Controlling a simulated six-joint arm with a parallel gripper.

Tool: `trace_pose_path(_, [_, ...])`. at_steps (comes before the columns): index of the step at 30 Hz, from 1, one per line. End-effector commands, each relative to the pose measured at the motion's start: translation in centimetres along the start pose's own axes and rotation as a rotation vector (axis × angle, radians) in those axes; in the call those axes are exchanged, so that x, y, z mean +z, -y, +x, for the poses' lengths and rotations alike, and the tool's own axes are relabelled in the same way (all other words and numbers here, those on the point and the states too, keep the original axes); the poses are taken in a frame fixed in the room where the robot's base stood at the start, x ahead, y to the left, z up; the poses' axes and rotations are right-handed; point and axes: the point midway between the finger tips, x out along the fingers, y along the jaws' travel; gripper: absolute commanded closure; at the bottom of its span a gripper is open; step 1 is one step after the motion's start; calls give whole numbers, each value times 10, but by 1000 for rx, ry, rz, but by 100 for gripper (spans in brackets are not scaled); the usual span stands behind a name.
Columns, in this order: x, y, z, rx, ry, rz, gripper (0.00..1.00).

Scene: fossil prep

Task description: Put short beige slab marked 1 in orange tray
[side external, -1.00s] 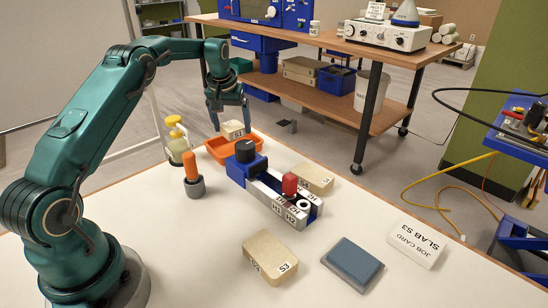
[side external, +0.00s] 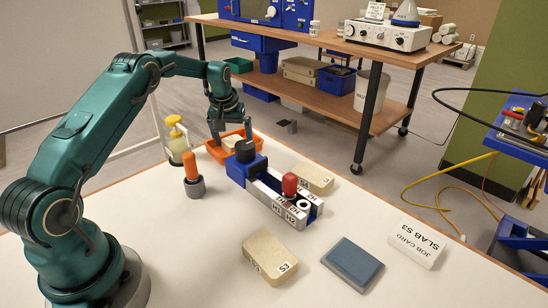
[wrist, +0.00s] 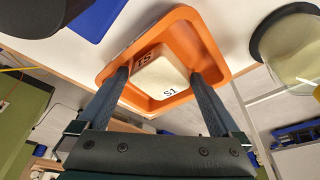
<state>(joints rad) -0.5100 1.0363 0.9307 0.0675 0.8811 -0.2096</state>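The short beige slab marked S1 (wrist: 162,78) is between the two fingers of my gripper (wrist: 160,76) in the wrist view, with a finger close against each side. It appears inside the orange tray (wrist: 218,56), within the rim. Whether it touches the tray floor cannot be told. In the side view my gripper (side external: 232,136) points down into the orange tray (side external: 217,155) at the far edge of the white table. The slab is mostly hidden there by the fingers and tray wall.
A yellow-capped bottle (side external: 178,141) stands close left of the tray, with an orange-topped tool holder (side external: 193,178) nearer. A blue and grey clamp fixture (side external: 275,186) is right of the tray. Another beige slab (side external: 270,258) and a blue-grey pad (side external: 352,265) lie in front.

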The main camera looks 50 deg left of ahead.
Motion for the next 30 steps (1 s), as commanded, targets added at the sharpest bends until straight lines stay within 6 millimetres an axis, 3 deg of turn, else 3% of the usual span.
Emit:
trace_pose_path(8, [-2, 0, -17, 1, -4, 0, 0])
trace_pose_path(21, [-2, 0, -103, 1, -5, 0, 0])
trace_pose_path(30, [3, -5, -132, 7, -6, 17, 0])
